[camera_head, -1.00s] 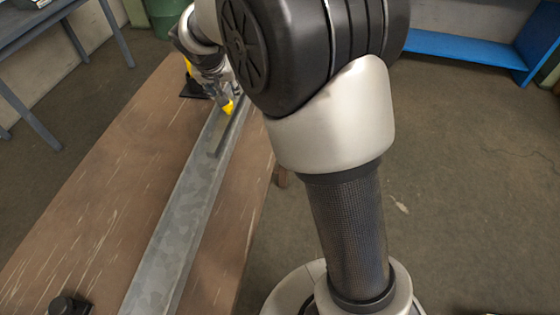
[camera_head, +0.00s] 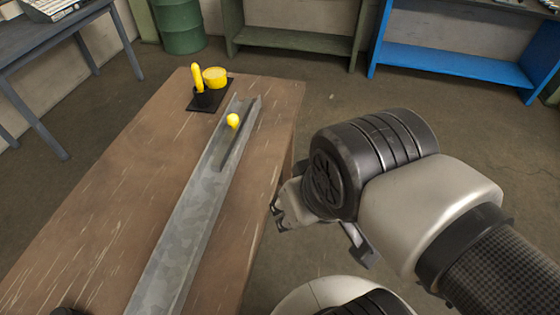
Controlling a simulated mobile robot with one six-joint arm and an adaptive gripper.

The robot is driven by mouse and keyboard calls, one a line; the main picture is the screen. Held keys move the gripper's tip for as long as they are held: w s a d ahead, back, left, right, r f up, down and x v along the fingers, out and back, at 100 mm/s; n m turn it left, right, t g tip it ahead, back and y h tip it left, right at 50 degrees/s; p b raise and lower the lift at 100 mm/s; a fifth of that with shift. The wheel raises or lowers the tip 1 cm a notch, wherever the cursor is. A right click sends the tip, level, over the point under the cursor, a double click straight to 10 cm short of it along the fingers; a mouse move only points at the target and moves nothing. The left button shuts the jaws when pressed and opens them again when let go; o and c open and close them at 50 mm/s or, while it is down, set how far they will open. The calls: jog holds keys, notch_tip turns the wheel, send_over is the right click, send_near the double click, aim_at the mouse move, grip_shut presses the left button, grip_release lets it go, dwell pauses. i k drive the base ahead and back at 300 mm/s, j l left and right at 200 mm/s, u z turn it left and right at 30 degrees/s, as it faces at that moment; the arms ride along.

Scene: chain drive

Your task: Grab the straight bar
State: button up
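A dark, thin straight bar (camera_head: 229,149) lies lengthwise inside the far part of a long grey metal channel (camera_head: 178,245) on the wooden table. A small yellow ball-like piece (camera_head: 233,120) sits in the channel at or near the bar's far end; whether it touches the bar I cannot tell. My gripper (camera_head: 279,224) is off the table's right edge, to the right of the bar and apart from it. It is small in view and partly hidden by my arm, so its finger opening is unclear. I see nothing held in it.
A black base (camera_head: 222,103) at the table's far end carries a yellow cylinder (camera_head: 215,76) and an upright yellow piece (camera_head: 197,78). The brown tabletop (camera_head: 110,190) left of the channel is mostly clear. Green and blue shelves (camera_head: 450,68) stand behind.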

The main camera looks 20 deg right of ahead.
aim_at(236, 121)
jog(key=i+l, duration=0.6)
jog(key=u, duration=0.4)
jog(key=l+u, duration=0.1)
jog(key=u, duration=0.35)
jog(key=l+u, duration=0.1)
jog(key=u, duration=0.3)
jog(key=l+u, duration=0.1)
jog(key=u, duration=0.3)
jog(key=i, duration=0.05)
